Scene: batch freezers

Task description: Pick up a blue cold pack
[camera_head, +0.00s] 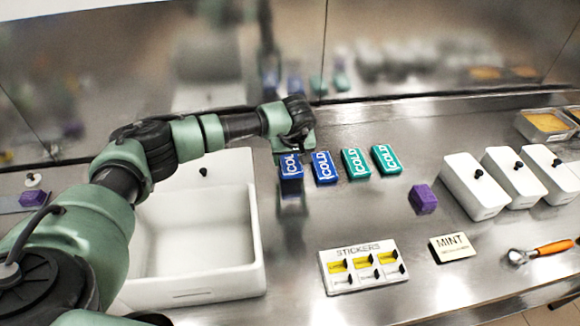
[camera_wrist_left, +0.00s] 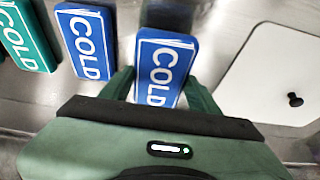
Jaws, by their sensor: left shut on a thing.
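Two blue cold packs and two green ones, all marked COLD, form a row on the steel counter. My left gripper (camera_head: 290,150) is at the leftmost blue cold pack (camera_head: 291,168). In the left wrist view this blue pack (camera_wrist_left: 163,65) sits between the two green fingers of my left gripper (camera_wrist_left: 160,90), which is shut on it. I cannot tell whether the pack is off the counter. The other blue pack (camera_head: 324,167) lies just right of it and also shows in the left wrist view (camera_wrist_left: 86,42). My right gripper is not in view.
A green pack (camera_head: 356,163) and another green pack (camera_head: 386,159) lie to the right. A large open white bin (camera_head: 258,225) stands at left. A purple block (camera_head: 423,199), sticker tray (camera_head: 363,266), MINT card (camera_head: 453,248), lidded white tubs (camera_head: 474,187) and an orange-handled scoop (camera_head: 552,247) surround the clear counter.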

